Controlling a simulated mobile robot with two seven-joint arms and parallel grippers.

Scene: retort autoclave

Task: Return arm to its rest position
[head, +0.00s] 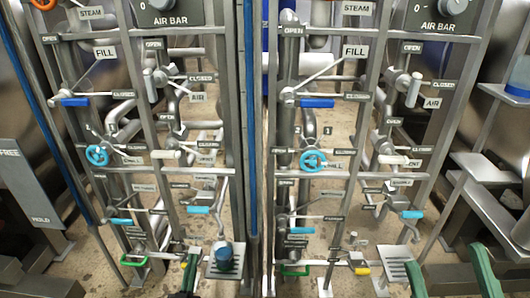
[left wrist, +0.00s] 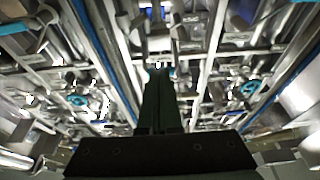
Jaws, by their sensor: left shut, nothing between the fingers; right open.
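My left gripper (head: 191,262) shows at the bottom edge of the head view, low in front of the left valve rack. Its dark green fingers are together with nothing between them. In the left wrist view the same fingers (left wrist: 159,75) are closed and point up toward blurred pipework. My right gripper (head: 444,256) is at the bottom right of the head view, its two green fingers wide apart and empty. Most of both arms is out of view, and I cannot tell how close the fingers are to the rack.
Two pipe racks stand ahead, with a blue handwheel on the left one (head: 97,156) and another on the right one (head: 313,160). Labels and levers stick out. A small step plate (head: 398,270) lies near my right gripper. A grey panel (head: 30,180) stands at far left.

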